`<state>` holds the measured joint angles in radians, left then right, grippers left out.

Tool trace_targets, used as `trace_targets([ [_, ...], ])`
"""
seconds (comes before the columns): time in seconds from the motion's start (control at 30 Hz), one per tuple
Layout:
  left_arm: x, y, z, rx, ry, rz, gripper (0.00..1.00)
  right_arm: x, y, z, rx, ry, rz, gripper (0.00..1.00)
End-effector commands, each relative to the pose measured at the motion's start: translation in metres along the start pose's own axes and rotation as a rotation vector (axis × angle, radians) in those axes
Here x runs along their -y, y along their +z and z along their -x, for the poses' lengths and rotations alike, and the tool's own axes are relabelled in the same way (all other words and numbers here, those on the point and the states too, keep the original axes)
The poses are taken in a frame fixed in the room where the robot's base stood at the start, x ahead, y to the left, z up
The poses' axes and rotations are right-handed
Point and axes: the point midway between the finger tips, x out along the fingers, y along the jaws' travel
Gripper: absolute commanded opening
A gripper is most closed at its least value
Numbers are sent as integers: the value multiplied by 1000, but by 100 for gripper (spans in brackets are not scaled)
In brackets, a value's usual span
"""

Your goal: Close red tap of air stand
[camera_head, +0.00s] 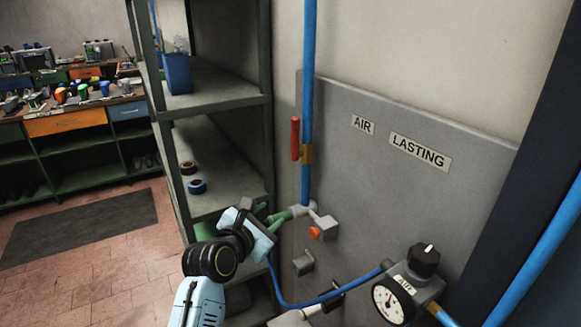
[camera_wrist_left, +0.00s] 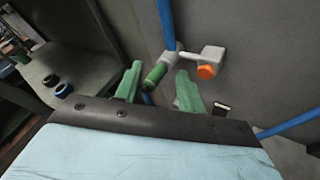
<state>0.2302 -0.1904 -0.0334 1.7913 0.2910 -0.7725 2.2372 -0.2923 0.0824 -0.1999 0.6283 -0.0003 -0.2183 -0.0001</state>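The red tap (camera_head: 295,139) is a slim red handle on a brass valve on the vertical blue pipe (camera_head: 308,80). The handle stands upright, alongside the pipe. It does not show in the left wrist view. My left gripper (camera_head: 270,213) is below the tap, near the pipe's lower fitting, apart from the handle. In the left wrist view its green fingers (camera_wrist_left: 160,70) are spread. A green cylinder (camera_wrist_left: 155,75) on the fitting appears between or just beyond them; I cannot tell whether they touch it. My right gripper is not in view.
The grey air stand panel (camera_head: 380,185) carries an orange knob (camera_head: 315,233), a gauge (camera_head: 393,300) and a black regulator knob (camera_head: 423,260). A green-framed shelf (camera_head: 225,100) stands close at left, with tape rolls (camera_head: 197,186). Open space lies before the panel's upper part.

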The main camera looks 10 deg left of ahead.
Motion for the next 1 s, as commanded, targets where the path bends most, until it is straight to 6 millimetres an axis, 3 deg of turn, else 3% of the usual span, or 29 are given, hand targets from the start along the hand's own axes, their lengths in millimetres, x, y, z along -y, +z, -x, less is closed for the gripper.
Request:
trace_targets([
  [0.03,-22,42,12,60,22,99,40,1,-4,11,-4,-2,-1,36],
  [0.1,-41,81,25,126,35,226,40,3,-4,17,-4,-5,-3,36],
  [0.2,-59,118,42,195,39,355,40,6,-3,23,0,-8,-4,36],
  [0.3,-68,137,51,233,38,426,40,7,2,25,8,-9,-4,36],
  [0.47,-71,144,45,245,34,454,40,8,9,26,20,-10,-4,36],
  [1.0,-78,163,-37,243,35,448,40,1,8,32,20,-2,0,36],
])
